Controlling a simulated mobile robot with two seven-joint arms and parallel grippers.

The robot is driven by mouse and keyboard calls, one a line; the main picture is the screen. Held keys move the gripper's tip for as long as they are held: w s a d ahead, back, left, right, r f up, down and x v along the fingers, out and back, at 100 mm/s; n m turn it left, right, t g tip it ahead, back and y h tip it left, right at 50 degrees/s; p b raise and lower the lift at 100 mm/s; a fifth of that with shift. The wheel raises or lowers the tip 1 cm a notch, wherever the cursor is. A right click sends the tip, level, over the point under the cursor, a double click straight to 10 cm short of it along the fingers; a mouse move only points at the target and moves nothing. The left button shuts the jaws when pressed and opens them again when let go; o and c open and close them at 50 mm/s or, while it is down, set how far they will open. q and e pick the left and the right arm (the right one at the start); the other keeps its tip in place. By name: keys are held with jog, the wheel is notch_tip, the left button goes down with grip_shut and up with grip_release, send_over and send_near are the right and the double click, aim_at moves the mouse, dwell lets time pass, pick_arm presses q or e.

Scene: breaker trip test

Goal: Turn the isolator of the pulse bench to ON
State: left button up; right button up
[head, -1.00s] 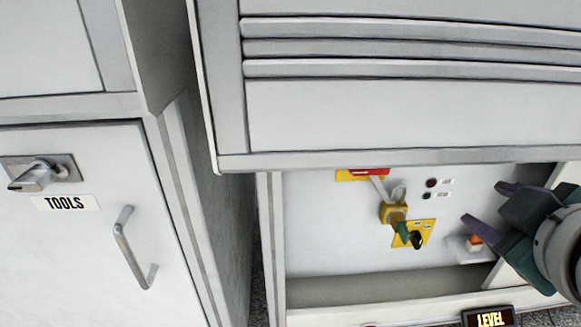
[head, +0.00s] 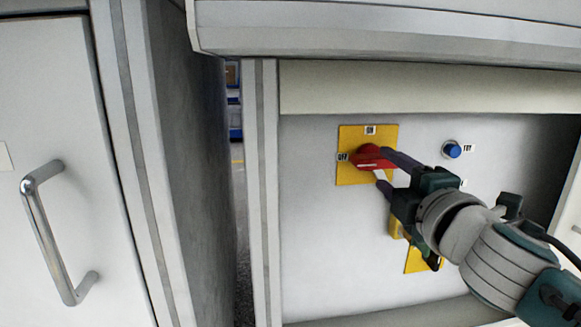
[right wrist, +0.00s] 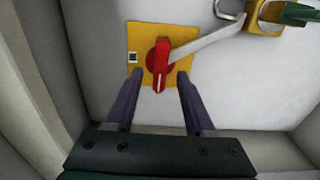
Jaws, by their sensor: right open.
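The isolator is a red rotary handle (head: 368,155) on a square yellow plate (head: 352,138). In the head view a label reading OFF is at the plate's left and one that seems to read ON at its top. The handle lies roughly sideways there; it also shows in the right wrist view (right wrist: 158,62), upright in the picture. My right gripper (head: 387,166) is open, its two dark fingers at the handle. In the right wrist view the handle's lower end is between the fingertips (right wrist: 157,88), with gaps visible. My left gripper is not in view.
A grey bar (right wrist: 205,38) runs from beside the handle towards a yellow block (right wrist: 262,18). A blue button (head: 452,151) is to the right. My right arm partly hides a lower yellow plate (head: 413,262). A cabinet door with a handle (head: 50,235) stands left, past a narrow gap.

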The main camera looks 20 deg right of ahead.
aim_at(379, 164)
jog(key=shift+b+x, duration=0.4)
jog(key=shift+x, duration=1.35)
grip_shut()
